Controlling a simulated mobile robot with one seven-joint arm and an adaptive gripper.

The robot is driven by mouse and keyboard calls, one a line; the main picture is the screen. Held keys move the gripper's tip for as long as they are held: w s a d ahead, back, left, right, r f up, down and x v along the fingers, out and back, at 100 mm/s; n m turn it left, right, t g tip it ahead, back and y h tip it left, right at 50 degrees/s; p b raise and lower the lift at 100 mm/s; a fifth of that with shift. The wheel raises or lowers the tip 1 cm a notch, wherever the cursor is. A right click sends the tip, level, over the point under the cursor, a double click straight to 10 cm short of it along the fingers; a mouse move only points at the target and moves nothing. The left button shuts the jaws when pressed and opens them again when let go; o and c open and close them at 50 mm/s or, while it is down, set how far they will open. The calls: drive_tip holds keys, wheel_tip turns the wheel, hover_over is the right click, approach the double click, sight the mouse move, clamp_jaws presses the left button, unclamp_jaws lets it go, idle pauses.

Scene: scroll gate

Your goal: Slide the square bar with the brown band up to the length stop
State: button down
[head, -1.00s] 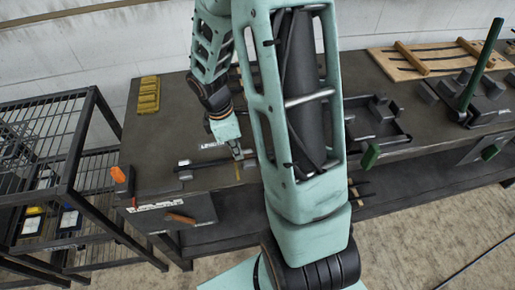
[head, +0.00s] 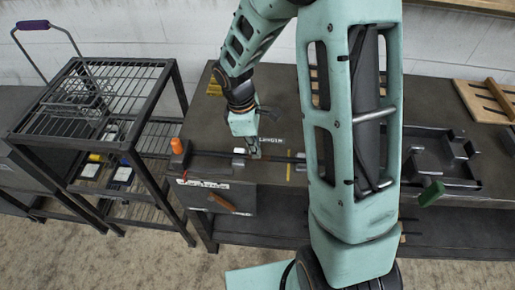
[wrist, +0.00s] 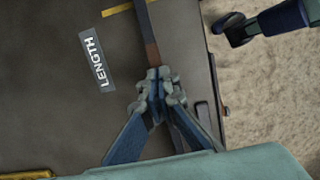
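The dark square bar (head: 208,154) lies across the bench top near its front left. Its brown band (wrist: 152,52) shows in the wrist view just ahead of the fingertips. My gripper (wrist: 160,88) is closed around the bar beside the band; it shows in the head view (head: 254,153) too. The fingers hide the held part of the bar. The LENGTH label (wrist: 97,60) lies beside the bar and also shows in the head view (head: 271,140). A yellow line (head: 289,172) crosses near the bar. I cannot make out the length stop for certain.
An orange-topped post (head: 178,148) stands at the bench's left end, close to the bar. A wire rack (head: 110,95) stands left of it. A dark tray (head: 440,155) is to the right. My upper arm hides the middle of the bench.

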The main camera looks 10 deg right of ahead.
drive_tip(key=shift+r, duration=0.5)
drive_tip(key=shift+a+f, duration=0.1)
drive_tip(key=shift+f, duration=0.05)
